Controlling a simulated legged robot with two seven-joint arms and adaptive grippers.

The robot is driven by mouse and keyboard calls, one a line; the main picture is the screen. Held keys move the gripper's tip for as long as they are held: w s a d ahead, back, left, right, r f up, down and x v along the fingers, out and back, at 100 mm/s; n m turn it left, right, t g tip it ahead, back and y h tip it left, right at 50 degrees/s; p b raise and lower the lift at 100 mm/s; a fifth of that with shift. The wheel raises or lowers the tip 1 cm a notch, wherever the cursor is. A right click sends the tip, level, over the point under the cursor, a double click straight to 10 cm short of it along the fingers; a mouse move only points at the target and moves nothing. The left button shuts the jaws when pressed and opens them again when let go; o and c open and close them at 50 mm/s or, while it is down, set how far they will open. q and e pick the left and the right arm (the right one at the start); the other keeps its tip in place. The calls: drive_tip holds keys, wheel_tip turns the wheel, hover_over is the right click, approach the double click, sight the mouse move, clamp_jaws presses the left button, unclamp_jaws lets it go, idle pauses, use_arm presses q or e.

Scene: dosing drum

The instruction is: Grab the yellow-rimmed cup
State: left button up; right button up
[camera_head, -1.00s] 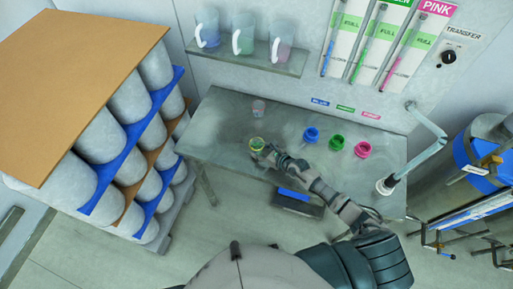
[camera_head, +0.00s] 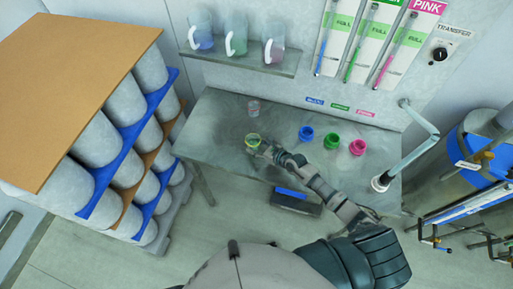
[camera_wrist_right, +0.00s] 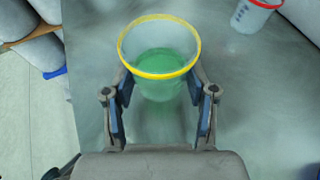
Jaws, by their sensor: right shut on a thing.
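The yellow-rimmed cup (camera_head: 253,141) is near the front left of the metal table (camera_head: 215,125). In the right wrist view the cup (camera_wrist_right: 160,48) is clear with a yellow rim and green contents, and looks upright. My right gripper (camera_head: 262,147) is shut on it, with one finger on each side of the cup below the rim, as the right wrist view (camera_wrist_right: 160,100) shows. Whether the cup's base touches the table is hard to tell. My left gripper is not in view.
A second clear cup (camera_head: 253,107) stands behind; its rim is red in the wrist view (camera_wrist_right: 265,4). Blue (camera_head: 306,133), green (camera_head: 331,141) and pink (camera_head: 357,147) containers stand to the right. A bent pipe (camera_head: 415,150) is at the table's right end. Pitchers sit on a shelf (camera_head: 245,63) above.

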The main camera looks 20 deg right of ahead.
drive_tip(key=s+d+r, duration=0.1)
drive_tip(key=s, duration=1.5)
drive_tip(key=shift+d+r, duration=0.3)
drive_tip(key=shift+r, duration=0.05)
